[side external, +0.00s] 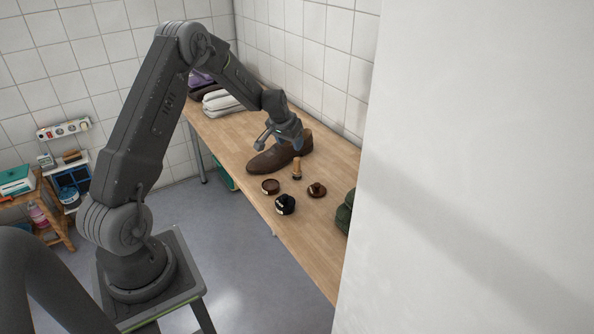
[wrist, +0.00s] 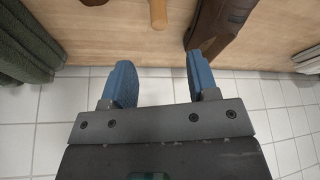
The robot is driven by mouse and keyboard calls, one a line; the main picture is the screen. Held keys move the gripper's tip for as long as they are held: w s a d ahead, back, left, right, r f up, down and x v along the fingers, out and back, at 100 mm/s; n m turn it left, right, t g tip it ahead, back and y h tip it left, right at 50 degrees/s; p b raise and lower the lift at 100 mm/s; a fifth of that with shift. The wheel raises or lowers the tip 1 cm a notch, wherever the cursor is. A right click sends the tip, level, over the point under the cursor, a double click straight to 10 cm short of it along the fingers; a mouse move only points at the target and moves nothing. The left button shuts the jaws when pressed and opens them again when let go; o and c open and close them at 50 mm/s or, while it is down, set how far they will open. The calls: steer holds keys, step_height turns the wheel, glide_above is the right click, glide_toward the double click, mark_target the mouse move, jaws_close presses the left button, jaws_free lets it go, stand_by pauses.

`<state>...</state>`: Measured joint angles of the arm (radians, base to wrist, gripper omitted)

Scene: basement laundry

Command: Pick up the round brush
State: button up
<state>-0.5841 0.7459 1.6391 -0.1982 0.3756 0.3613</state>
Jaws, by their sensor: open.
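A small upright piece with a pale wooden handle (side external: 297,168) stands on the bench beside the brown shoe (side external: 267,161); it looks like the round brush, though its bristles are not clear. A low brown round piece with a knob (side external: 317,191) stands near it, and I cannot tell whether that is a brush too. My gripper (side external: 277,143) is open and empty above the shoe. In the wrist view, my gripper's blue fingers (wrist: 162,75) are apart, with the wooden handle (wrist: 158,13) beyond them near the top edge, roughly centred. The shoe (wrist: 222,25) is right of it.
A brown tin (side external: 270,186) and a black round container (side external: 285,205) lie near the bench's front edge. Dark green cloth (side external: 345,214) lies at the near end. Folded light towels (side external: 222,103) lie at the far end. A tiled wall backs the wooden bench (side external: 310,240).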

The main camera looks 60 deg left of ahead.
mark_target(297, 159)
steer(key=x, duration=1.2)
steer(key=shift+f, duration=0.2)
jaws_close()
